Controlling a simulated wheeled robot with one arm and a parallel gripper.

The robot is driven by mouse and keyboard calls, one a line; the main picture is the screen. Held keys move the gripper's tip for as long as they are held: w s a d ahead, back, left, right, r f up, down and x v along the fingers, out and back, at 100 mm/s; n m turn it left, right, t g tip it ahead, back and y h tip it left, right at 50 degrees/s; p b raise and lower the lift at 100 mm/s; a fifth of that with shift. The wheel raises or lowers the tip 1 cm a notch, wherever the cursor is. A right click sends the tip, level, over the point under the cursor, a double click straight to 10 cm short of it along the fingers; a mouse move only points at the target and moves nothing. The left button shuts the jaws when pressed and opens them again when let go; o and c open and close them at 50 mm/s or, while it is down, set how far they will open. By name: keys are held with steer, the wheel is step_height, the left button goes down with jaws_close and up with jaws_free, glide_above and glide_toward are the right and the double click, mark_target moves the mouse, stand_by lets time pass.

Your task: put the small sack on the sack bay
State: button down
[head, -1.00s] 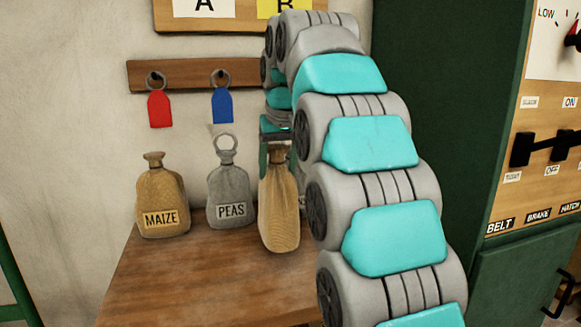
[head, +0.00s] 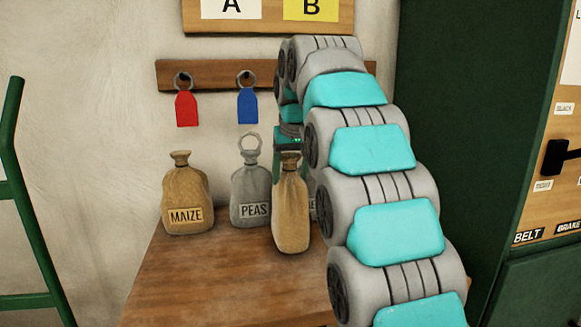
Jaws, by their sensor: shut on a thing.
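A small tan sack (head: 291,212) hangs upright from my gripper (head: 288,150), which is shut on its neck. The sack shows no label on the side facing me. It is in front of the wooden table top, and I cannot tell whether its base touches the wood. I cannot make out which surface is the sack bay.
A tan MAIZE sack (head: 186,200) and a grey PEAS sack (head: 251,190) stand on the wooden table (head: 200,270). Red (head: 187,108) and blue (head: 247,105) tags hang above. A green rail stands left.

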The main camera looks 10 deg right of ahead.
steer(key=shift+f, duration=0.65)
steer(key=shift+c, duration=0.3)
jaws_free()
steer(key=shift+f, duration=0.1)
